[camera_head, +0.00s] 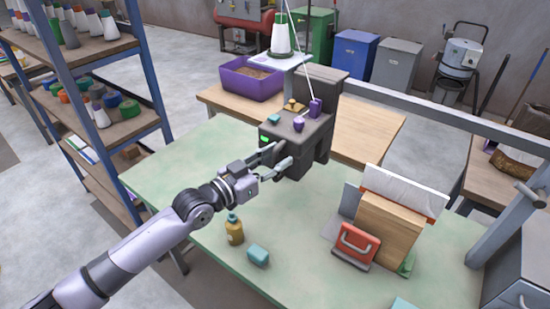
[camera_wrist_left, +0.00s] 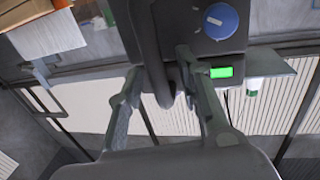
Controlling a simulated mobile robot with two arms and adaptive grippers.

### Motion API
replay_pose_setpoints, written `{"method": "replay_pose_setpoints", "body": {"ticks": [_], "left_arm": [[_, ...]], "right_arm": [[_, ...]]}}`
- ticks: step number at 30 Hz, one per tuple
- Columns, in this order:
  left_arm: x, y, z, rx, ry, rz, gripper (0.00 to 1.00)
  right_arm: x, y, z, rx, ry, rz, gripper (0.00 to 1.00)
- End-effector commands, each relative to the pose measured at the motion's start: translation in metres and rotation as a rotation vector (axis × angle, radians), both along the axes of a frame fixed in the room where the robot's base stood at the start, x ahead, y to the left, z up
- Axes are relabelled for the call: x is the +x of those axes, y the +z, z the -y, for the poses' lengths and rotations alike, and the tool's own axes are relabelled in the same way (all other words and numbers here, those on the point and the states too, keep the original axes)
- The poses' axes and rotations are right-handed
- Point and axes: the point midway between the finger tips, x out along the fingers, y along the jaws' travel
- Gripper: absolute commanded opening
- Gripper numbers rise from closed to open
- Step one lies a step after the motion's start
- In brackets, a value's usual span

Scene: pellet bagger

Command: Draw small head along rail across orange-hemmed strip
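A white strip with an orange hem (camera_head: 400,190) lies over the top of a brown upright block (camera_head: 388,230) on the green table. In the left wrist view, a pale panel (camera_wrist_left: 48,36) with brown and orange parts shows at the upper left. A dark grey machine (camera_head: 318,135) stands at the table's back. My left gripper (camera_head: 276,155) is at its front left side, fingers apart. In the left wrist view its fingers (camera_wrist_left: 160,68) stand on either side of a dark curved bar (camera_wrist_left: 164,82); contact is unclear. I cannot identify the small head or rail for certain. My right gripper is out of view.
Shelving (camera_head: 128,127) is at the left. A blue knob (camera_wrist_left: 221,21) and a green light (camera_wrist_left: 221,72) are on the machine.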

Motion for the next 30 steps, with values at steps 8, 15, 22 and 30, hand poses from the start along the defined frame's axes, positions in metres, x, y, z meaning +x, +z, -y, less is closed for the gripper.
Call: {"method": "replay_pose_setpoints", "body": {"ticks": [8,15,22,30], "left_arm": [[-0.0002,0.0001,-0.0005,0.000,0.000,0.000,0.20],[-0.0003,0.0003,-0.0004,-0.001,0.000,0.001,0.04],[-0.0003,0.0004,-0.0004,-0.001,0.000,0.001,0.00],[-0.0003,0.0012,-0.0004,-0.001,0.000,0.004,0.00]], "right_arm": [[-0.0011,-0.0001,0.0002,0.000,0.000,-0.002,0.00],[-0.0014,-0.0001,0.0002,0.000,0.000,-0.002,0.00],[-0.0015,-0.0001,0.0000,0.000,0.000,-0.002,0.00],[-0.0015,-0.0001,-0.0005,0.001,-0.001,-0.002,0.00]]}}
